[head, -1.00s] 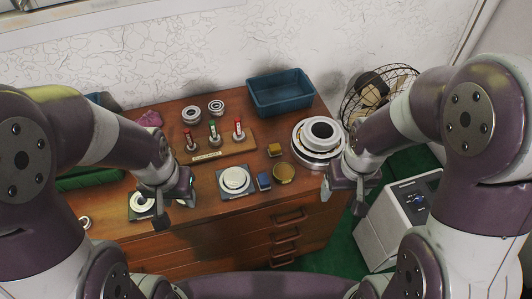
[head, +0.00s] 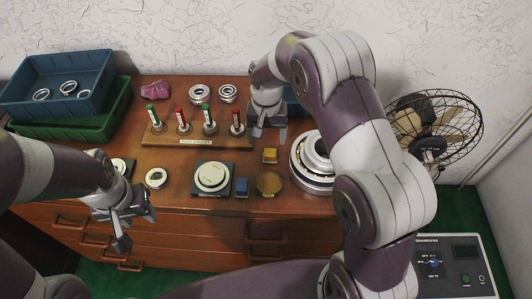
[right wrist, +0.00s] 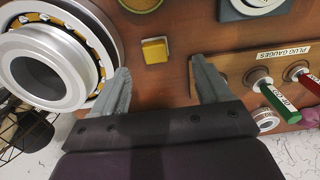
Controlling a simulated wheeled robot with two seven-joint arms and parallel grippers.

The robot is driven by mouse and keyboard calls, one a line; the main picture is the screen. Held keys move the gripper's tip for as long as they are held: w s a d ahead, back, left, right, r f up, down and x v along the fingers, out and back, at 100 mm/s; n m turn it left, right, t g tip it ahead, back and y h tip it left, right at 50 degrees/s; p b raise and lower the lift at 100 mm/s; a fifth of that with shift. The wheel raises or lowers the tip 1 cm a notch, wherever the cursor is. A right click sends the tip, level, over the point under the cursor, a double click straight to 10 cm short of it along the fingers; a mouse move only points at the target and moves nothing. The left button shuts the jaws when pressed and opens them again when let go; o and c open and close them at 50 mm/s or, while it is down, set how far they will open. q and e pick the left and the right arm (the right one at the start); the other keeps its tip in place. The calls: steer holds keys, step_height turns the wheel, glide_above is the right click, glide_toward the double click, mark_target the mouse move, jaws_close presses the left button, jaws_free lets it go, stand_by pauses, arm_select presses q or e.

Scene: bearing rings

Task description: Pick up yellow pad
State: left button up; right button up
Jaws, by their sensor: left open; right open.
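The yellow pad (head: 270,155) is a small yellow block lying on the wooden dresser top, between the plug gauge rack and the large bearing. In the right wrist view the yellow pad (right wrist: 155,50) lies beyond the fingertips, roughly midway between them. My right gripper (head: 269,135) is open and empty just behind the pad, above the dresser; its two fingers also show in the right wrist view (right wrist: 160,82). My left gripper (head: 122,228) hangs open and empty in front of the dresser's left front edge.
A large bearing (head: 312,165) stands right of the pad; the plug gauge rack (head: 190,141) is to its left. A blue block (head: 242,187), a brass disc (head: 269,183) and a white disc on a plate (head: 211,178) lie in front. A blue bin (head: 90,70) sits at back left.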

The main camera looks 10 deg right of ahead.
mark_target(270, 152)
steer(key=f, duration=0.3)
steer(key=d+f, duration=0.1)
steer(key=f, duration=0.2)
steer(key=f+p, duration=0.1)
steer(key=f, duration=0.2)
steer(key=shift+w+d, duration=0.15)
steer(key=shift+w, duration=0.2)
steer(key=c, duration=1.1)
